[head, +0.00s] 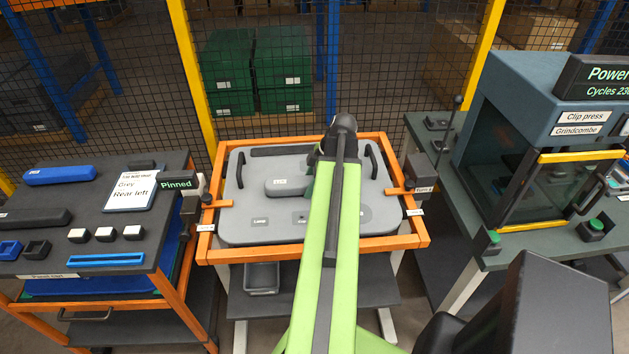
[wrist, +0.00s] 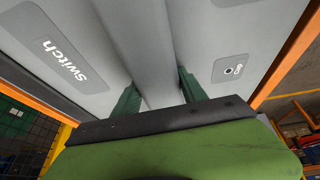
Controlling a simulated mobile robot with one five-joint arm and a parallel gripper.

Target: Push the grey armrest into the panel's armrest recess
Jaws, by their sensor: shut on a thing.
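The grey armrest (head: 288,186) is a long rounded bar on the grey door panel (head: 240,228). Its right part is hidden behind my arm. In the wrist view the armrest (wrist: 150,45) runs away between the two dark green fingers of my gripper (wrist: 157,95), which is shut on it. In the head view my gripper (head: 311,186) is mostly hidden by the green arm. The panel (wrist: 60,60) shows a "Switch" label on the left in the wrist view. The recess is covered or hidden, so I cannot tell how far the armrest sits in it.
An orange frame (head: 212,252) holds the panel, with clamps at both sides. A left cart (head: 120,230) carries a blue armrest (head: 60,175), a black armrest (head: 35,218) and a sheet reading "Grey, Rear left" (head: 131,190). A clip press (head: 545,140) stands right. Mesh fencing is behind.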

